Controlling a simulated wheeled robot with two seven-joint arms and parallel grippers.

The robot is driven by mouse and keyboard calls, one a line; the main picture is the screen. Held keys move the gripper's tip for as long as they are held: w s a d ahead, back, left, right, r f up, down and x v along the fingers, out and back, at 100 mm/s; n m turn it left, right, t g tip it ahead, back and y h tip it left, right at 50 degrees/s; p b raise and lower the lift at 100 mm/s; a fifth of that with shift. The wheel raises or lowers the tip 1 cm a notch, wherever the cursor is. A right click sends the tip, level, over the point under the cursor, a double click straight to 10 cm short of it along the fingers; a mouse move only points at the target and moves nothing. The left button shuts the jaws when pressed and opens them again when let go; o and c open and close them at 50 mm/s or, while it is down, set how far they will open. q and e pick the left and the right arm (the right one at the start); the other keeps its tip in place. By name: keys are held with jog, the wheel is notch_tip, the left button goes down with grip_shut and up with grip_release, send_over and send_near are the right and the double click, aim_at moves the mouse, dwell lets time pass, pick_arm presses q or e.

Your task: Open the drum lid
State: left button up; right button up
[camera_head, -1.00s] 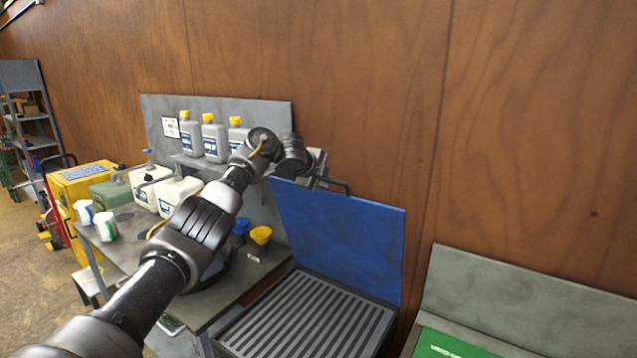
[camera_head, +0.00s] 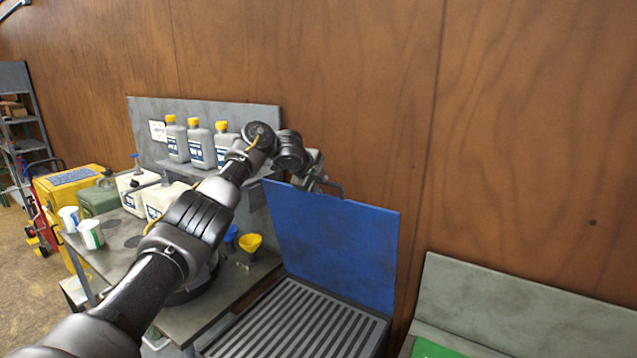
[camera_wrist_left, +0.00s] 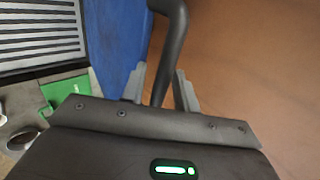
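The blue lid (camera_head: 340,245) stands upright, raised open at the back of a dark box with a slatted grey top (camera_head: 295,325). A dark bar handle (camera_head: 333,186) is at its top edge. My left gripper (camera_head: 318,181) is at this handle. In the left wrist view the two fingers of the gripper (camera_wrist_left: 160,88) are apart, with the dark handle (camera_wrist_left: 172,45) between them. A narrow gap shows beside the left finger; contact on the right side is unclear. The blue lid (camera_wrist_left: 118,40) also shows there. My right gripper is not in view.
A grey bench (camera_head: 215,310) on the left holds white canisters (camera_head: 165,197), cups (camera_head: 90,235) and a yellow funnel (camera_head: 250,243). Grey bottles with yellow caps (camera_head: 200,148) stand on its shelf. A wooden wall (camera_head: 520,130) is close behind the lid. A grey-green panel (camera_head: 520,305) stands at right.

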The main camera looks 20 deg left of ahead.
pick_arm(q)
jog(key=shift+s, duration=0.1)
jog(key=shift+a, duration=0.1)
jog(key=shift+s+r+b, duration=0.1)
jog(key=shift+r+b, duration=0.05)
jog(key=shift+b, duration=0.15)
jog(key=b+v, duration=0.2)
jog(key=v, duration=0.8)
jog(key=shift+s+r, duration=0.15)
jog(key=shift+s, duration=0.05)
